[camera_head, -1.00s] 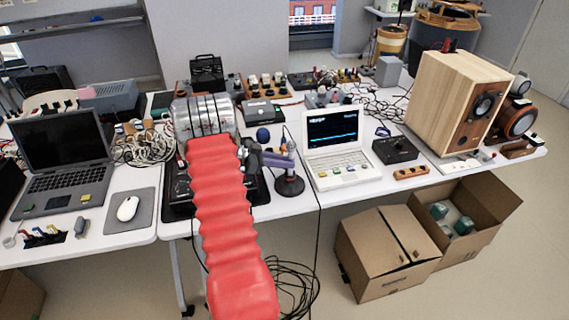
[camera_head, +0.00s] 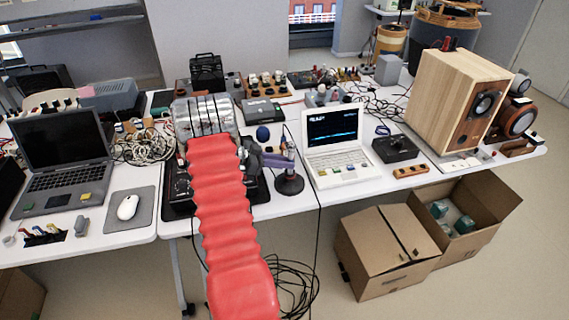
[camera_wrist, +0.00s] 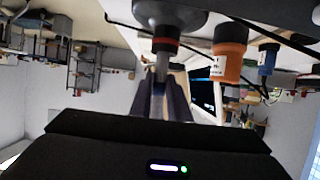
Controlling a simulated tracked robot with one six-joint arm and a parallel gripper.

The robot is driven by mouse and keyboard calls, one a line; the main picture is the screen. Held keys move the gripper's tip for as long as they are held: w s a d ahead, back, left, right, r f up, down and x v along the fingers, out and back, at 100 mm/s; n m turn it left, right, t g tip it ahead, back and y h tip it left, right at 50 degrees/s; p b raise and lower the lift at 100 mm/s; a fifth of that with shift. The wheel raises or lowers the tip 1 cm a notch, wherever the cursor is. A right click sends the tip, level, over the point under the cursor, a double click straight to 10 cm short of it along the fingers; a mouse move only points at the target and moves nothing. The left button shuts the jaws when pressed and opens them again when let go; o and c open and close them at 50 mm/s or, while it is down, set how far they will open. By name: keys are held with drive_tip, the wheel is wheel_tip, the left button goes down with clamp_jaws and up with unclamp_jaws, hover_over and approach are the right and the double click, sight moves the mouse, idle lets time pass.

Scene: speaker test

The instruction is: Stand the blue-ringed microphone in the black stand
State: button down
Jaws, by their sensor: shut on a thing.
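My gripper (camera_wrist: 164,98) is shut on a slim pale grey shaft, which I take for the microphone (camera_wrist: 159,88); it stands between the two dark fingers. In the head view the microphone (camera_head: 284,144) stands roughly upright above the black stand (camera_head: 289,184), on the table right of my red-sleeved arm. In the wrist view, which looks turned over, the stand's dark round base (camera_wrist: 170,12) is at the top, with a red-banded collar in line with the shaft. The shaft meets or nearly meets the collar; I cannot tell how deep it sits. The blue ring is not clear.
A white laptop (camera_head: 336,160) stands close to the right of the stand. A dark blue ball-topped item (camera_head: 262,134) is just behind my gripper. An orange bottle-like thing (camera_wrist: 229,52) and a blue one (camera_wrist: 267,58) show in the wrist view. The table's front edge is close.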

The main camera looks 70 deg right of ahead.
idle(0.3)
drive_tip(key=c, duration=1.6)
unclamp_jaws()
drive_tip(key=shift+f, duration=0.1)
drive_tip(key=v, duration=1.2)
drive_tip(key=shift+w+a, duration=0.1)
drive_tip(key=shift+w, duration=0.25)
drive_tip(key=shift+w+a+r, duration=0.3)
drive_tip(key=shift+w+r, duration=0.05)
drive_tip(key=shift+w, duration=0.1)
